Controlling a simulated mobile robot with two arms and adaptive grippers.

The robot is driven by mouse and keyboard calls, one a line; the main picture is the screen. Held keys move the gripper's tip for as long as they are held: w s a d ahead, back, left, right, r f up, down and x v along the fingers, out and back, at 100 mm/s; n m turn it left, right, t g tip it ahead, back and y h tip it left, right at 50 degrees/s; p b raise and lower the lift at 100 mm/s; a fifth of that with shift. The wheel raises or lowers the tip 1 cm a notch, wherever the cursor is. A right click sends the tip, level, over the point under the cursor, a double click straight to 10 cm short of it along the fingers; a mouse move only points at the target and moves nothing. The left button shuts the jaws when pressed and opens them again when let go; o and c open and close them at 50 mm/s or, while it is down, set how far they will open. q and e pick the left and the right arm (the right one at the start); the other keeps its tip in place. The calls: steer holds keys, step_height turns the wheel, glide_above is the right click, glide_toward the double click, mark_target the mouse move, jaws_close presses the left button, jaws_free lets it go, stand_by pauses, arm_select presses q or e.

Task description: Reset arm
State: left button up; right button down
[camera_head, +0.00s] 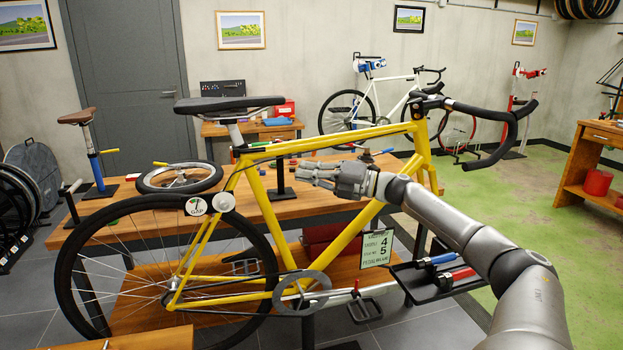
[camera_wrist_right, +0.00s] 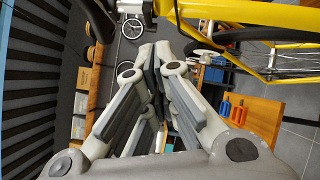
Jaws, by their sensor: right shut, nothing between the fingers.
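My right arm comes in from the lower right in the head view. Its gripper (camera_head: 318,174) is shut and empty, in front of the yellow bicycle's (camera_head: 333,134) frame, below the top tube. In the right wrist view the fingers of this gripper (camera_wrist_right: 154,62) are together with nothing between them. Part of the yellow frame (camera_wrist_right: 255,12) shows at the top right there. The gripper seems apart from the frame, though depth is hard to judge. My left gripper is not in either view.
The bicycle stands before a wooden workbench (camera_head: 110,232) with a loose wheel (camera_head: 179,178) on it. A black tray (camera_head: 425,290) with blue- and red-handled tools is below my forearm. A white bicycle (camera_head: 392,90) stands at the back. The green floor (camera_head: 500,190) at right is mostly clear.

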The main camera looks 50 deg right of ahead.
steer(key=shift+s+d+f, duration=0.1)
steer(key=shift+s+d, duration=0.1)
steer(key=shift+d, duration=0.2)
steer(key=shift+f, duration=0.1)
stand_by(0.3)
